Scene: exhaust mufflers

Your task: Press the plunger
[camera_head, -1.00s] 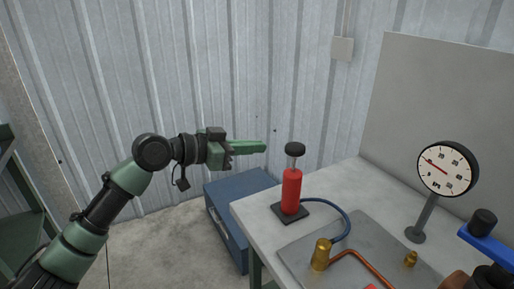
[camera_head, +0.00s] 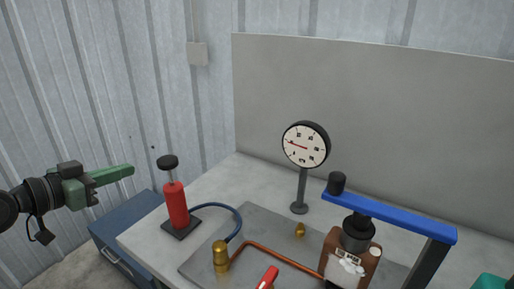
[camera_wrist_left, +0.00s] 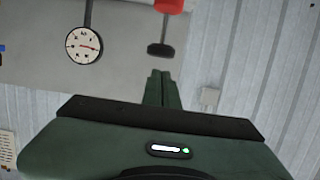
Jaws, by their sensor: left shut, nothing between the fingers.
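The plunger is a red hand pump (camera_head: 176,204) with a black knob (camera_head: 168,162) on a thin rod, standing upright on a dark square base at the left end of the bench. The knob is raised, with some rod showing below it. My left gripper (camera_head: 128,171) is shut and empty, to the left of the knob and apart from it, roughly at knob height. In the left wrist view my gripper (camera_wrist_left: 163,76) points toward the knob (camera_wrist_left: 160,50), with the red body (camera_wrist_left: 170,5) at the top edge. My right gripper is not in view.
A blue hose (camera_head: 228,212) runs from the pump to a brass fitting (camera_head: 221,256). A round gauge (camera_head: 305,145) stands behind on a post. A blue bar (camera_head: 395,218) and a brown block (camera_head: 350,262) are at right. A blue cabinet (camera_head: 112,240) is beside the bench.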

